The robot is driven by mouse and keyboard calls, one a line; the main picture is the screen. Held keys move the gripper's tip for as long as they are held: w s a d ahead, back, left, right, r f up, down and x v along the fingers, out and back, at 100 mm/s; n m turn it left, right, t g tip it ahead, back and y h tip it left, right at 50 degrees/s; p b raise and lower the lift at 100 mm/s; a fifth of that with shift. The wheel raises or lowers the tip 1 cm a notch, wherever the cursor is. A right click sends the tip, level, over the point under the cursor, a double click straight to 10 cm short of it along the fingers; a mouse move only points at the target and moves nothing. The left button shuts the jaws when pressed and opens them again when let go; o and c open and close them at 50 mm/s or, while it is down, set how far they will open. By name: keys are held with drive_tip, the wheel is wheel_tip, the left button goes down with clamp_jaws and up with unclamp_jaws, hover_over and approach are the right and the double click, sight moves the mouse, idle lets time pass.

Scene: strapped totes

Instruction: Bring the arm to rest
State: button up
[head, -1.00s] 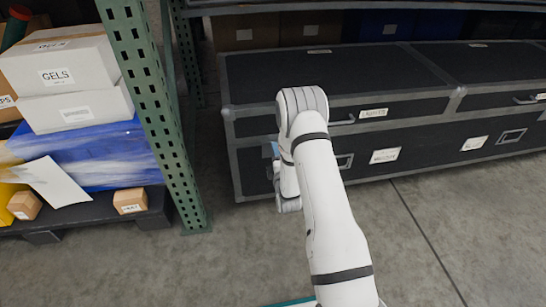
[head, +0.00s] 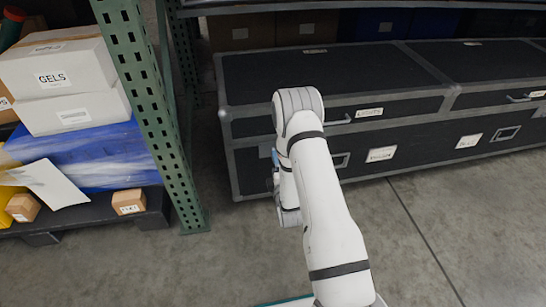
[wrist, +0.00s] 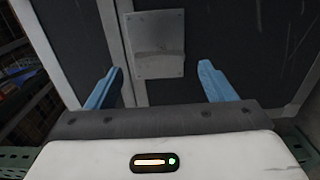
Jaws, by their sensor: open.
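My gripper (wrist: 160,85) shows in the wrist view with its two blue fingers spread wide apart and nothing between them. My gripper is mostly hidden behind the arm there. The black case (head: 400,152) with grey edges stands on the floor just behind the arm's end. I cannot tell from these views whether the fingers touch it.
A green perforated rack post (head: 150,110) stands to the left. Left of it are white boxes (head: 65,85), a blue-wrapped load (head: 95,160) and small cartons (head: 128,201) on a dark pallet (head: 90,222). The concrete floor (head: 450,230) at right is clear.

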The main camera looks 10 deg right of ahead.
drive_tip(key=shift+s, duration=1.3)
